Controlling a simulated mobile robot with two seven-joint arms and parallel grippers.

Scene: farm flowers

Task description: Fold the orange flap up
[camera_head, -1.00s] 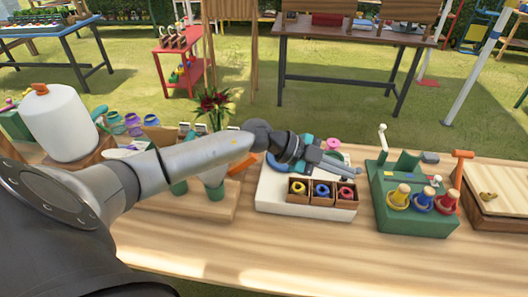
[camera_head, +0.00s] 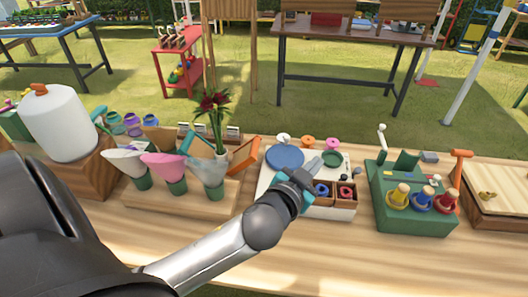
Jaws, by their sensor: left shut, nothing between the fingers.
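An orange-edged flap (camera_head: 243,156) stands tilted beside the red flowers, at the back right of the wooden flower stand. I cannot tell its exact angle or where it is hinged. My left gripper (camera_head: 312,169) is shut and empty. It is over the white tray, to the right of the flap and apart from it. My left arm reaches in from the bottom left and hides part of the tray's front left. My right gripper is out of view.
The wooden stand (camera_head: 215,210) holds paper-wrapped cones in green cups. The white tray (camera_head: 265,183) carries discs and small boxes of rings. A green block (camera_head: 384,205) with coloured spools and an orange T-shaped handle (camera_head: 460,160) are at the right. The table front is clear.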

